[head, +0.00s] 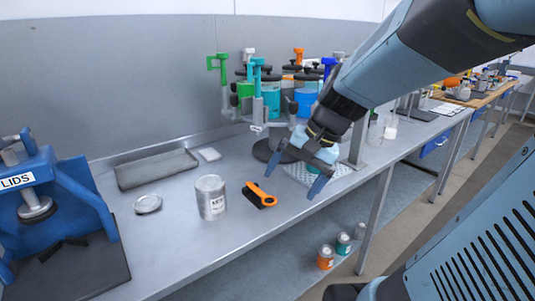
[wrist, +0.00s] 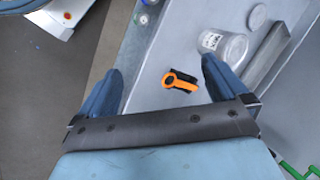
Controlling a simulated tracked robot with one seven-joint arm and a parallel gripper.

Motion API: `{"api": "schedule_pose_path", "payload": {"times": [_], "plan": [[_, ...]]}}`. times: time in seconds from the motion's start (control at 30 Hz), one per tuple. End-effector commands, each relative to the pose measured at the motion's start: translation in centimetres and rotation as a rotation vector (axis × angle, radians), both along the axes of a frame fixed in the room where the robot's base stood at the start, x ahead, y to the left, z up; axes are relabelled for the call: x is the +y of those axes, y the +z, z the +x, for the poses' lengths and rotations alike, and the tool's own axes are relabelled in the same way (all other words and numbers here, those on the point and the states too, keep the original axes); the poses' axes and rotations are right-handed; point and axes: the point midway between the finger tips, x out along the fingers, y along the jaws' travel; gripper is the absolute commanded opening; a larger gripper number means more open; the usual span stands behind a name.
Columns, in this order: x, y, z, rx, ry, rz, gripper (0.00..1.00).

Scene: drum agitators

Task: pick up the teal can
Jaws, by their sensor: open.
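A small teal can (head: 344,244) stands on the lower shelf under the bench, at the lower right of the head view, between an orange can (head: 325,257) and a grey can (head: 361,231).
The agitator with coloured drums (head: 271,97) stands behind my gripper. A blue lid press (head: 62,205) is at left. The bench overhangs the lower shelf.

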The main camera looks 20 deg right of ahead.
Motion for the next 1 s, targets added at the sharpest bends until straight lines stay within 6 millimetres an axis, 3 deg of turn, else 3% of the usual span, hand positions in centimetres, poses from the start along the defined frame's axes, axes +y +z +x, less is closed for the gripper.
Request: {"api": "schedule_pose_path", "payload": {"times": [0.23, 0.47, 0.67, 0.8, 1.0], "plan": [[-0.4, -2.2, 4.3, 0.175, -0.298, 0.361, 1.00], [-3.1, -3.5, 9.2, 0.272, -0.590, 0.710, 1.00], [-8.0, -4.7, 13.4, 0.305, -0.855, 1.024, 1.00], [-13.0, -6.0, 15.8, 0.297, -1.044, 1.246, 1.00], [-20.8, -8.4, 17.4, 0.240, -1.289, 1.530, 1.00]]}}
